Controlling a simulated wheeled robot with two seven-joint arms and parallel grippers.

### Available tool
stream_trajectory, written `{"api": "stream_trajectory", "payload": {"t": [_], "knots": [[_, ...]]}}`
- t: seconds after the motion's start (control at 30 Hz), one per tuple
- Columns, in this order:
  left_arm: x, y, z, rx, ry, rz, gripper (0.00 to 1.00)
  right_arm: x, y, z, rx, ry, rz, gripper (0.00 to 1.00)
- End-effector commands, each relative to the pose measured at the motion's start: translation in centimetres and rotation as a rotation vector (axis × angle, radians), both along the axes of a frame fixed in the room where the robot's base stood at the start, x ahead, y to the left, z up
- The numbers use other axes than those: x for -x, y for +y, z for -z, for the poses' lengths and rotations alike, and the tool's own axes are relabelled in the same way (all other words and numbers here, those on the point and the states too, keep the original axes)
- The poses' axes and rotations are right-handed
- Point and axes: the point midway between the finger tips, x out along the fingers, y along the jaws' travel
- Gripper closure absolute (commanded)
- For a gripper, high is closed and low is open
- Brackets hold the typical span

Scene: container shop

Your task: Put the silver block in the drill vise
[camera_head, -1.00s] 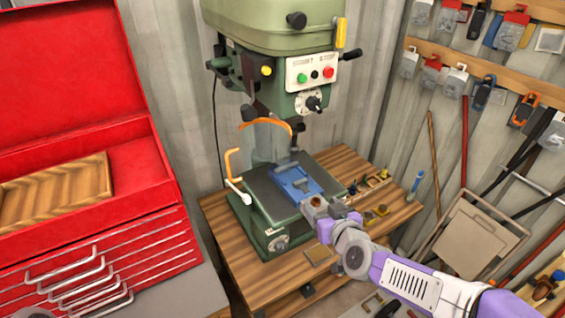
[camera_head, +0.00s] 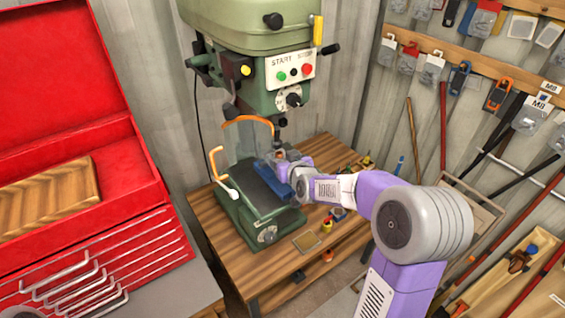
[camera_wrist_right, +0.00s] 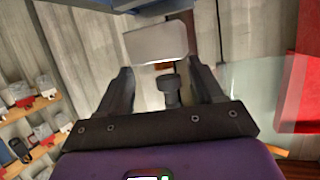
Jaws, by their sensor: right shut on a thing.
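The silver block (camera_wrist_right: 155,42) is a pale grey piece between the fingertips of my right gripper (camera_wrist_right: 160,65) in the right wrist view. The fingers are shut on it. In the head view my right gripper (camera_head: 274,158) is at the drill press, over the blue drill vise (camera_head: 284,171). A blue edge, likely the vise, shows at the top of the wrist view, close to the block. I cannot tell whether the block touches the vise. My left gripper is not in view.
The green drill press (camera_head: 250,60) stands over the vise, with a clear guard edged in orange (camera_head: 247,120) beside my gripper. A wooden bench (camera_head: 290,255) holds small items at right. A red tool chest (camera_head: 80,190) fills the left. Tools hang on the right wall.

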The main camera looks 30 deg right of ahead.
Motion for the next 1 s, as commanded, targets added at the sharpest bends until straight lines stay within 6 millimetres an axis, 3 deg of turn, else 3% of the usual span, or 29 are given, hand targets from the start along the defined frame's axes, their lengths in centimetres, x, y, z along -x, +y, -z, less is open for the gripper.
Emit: {"api": "stream_trajectory", "payload": {"t": [0.2, 0.4, 0.87, 0.9, 1.0], "knots": [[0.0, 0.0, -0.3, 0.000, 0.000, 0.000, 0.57, -1.9, -0.3, -0.1, 0.001, -0.002, 0.000, 1.00], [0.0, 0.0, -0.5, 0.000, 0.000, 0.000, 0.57, -1.7, -0.3, 3.0, 0.001, 0.000, 0.000, 1.00], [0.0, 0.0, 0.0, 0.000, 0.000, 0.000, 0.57, -1.7, -0.3, 3.7, 0.001, -0.005, -0.001, 1.00], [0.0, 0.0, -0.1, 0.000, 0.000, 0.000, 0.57, -1.7, -0.3, 3.8, 0.000, 0.000, -0.001, 0.29], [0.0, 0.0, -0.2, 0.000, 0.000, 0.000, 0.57, -1.7, -0.3, 3.7, 0.000, 0.000, -0.001, 0.14]]}}
